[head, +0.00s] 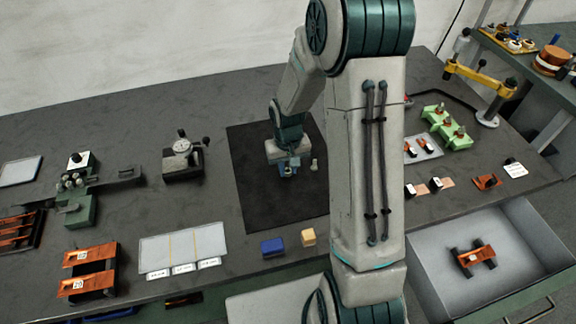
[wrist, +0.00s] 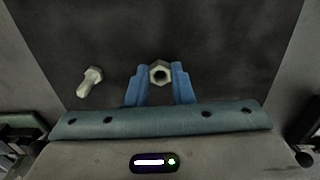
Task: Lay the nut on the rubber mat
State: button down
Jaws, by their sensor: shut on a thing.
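A grey hex nut (wrist: 159,73) sits between the blue fingertips of my gripper (wrist: 160,80) in the wrist view, its hole facing the camera. The gripper is shut on the nut. The black rubber mat (head: 262,195) lies on the bench, and my gripper (head: 288,172) is over its middle part in the head view. Whether the nut touches the mat is hard to tell. The mat also fills most of the wrist view (wrist: 220,50).
A bolt (head: 314,164) is on the mat to the right of my gripper; in the wrist view the bolt (wrist: 90,81) is at left. A blue block (head: 272,247) and a yellow block (head: 308,237) are by the mat's front edge. A dial device (head: 182,158) stands left.

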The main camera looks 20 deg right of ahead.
aim_at(288, 172)
jog(key=shift+f, duration=0.2)
jog(key=shift+f+b, duration=0.15)
jog(key=shift+b, duration=0.15)
jog(key=c, duration=1.3)
grip_release()
jog(key=shift+o, duration=0.2)
jog(key=shift+r, duration=0.25)
notch_tip(288, 172, up, 12)
jog(key=s+r+t, duration=0.1)
jog(key=s+r, duration=0.3)
jog(key=s, duration=0.5)
jog(key=s+r+t, duration=0.2)
jog(key=s+r, duration=0.3)
jog(key=s, duration=0.4)
jog(key=shift+s+r, duration=0.2)
